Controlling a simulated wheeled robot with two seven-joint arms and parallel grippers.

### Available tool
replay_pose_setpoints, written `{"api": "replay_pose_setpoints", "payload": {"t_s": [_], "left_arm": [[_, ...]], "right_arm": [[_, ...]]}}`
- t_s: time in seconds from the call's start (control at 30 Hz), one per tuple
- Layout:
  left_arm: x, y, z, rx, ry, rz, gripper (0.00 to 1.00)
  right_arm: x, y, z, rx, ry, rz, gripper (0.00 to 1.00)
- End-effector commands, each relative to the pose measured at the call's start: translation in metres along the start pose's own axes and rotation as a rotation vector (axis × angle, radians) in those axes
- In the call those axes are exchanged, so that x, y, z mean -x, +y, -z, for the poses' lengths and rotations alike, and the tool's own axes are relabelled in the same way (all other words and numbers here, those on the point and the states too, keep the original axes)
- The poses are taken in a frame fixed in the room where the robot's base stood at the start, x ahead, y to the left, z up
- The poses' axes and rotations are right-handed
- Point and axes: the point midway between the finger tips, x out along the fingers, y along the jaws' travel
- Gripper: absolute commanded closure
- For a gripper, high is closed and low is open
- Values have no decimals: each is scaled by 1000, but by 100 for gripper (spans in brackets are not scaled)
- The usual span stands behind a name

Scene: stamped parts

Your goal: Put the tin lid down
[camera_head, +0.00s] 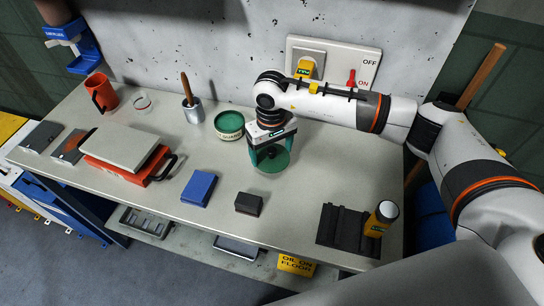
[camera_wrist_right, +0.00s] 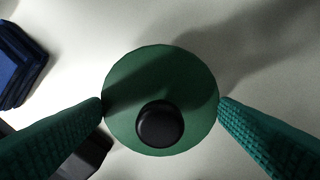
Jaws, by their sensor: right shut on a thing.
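The tin lid is a green disc with a black knob, seen from above in the right wrist view (camera_wrist_right: 160,75). In the head view the lid (camera_head: 272,164) is between the fingers of my right gripper (camera_head: 271,154), over the bare bench. The gripper is shut on the lid, one green finger against each side of its rim. I cannot tell whether the lid touches the bench. The green tin (camera_head: 229,127) stands open just left of the gripper. My left gripper is not in view.
A blue box (camera_head: 199,188) and a dark block (camera_head: 249,204) lie in front of the gripper. A black rack (camera_head: 343,228) with a yellow container (camera_head: 380,218) is at front right. A brush pot (camera_head: 193,110) stands behind left. Bare bench lies right of the lid.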

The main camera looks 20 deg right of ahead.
Motion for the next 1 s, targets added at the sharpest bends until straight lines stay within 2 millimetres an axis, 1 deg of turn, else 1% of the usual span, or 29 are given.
{"api": "replay_pose_setpoints", "payload": {"t_s": [0.03,0.27,0.43,0.5,0.7,0.83,0.87,0.9,0.97,1.0], "left_arm": [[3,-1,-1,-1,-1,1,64],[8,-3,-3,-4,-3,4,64],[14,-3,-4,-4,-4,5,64],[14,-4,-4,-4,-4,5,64],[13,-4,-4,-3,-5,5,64],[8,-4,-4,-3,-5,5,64],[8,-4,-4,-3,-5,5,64],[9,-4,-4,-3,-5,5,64],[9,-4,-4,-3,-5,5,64],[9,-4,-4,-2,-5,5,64]], "right_arm": [[-4,0,0,0,1,0,39],[-22,0,0,0,2,1,39],[-46,0,0,-1,2,-1,39],[-50,0,0,0,-1,0,39],[-50,0,-1,0,-2,0,39],[-54,0,-1,0,-1,0,39],[-54,0,-1,0,-1,0,16],[-52,0,0,0,-1,0,9],[-52,0,0,0,-1,0,0],[-52,0,0,-1,-1,0,0]]}}
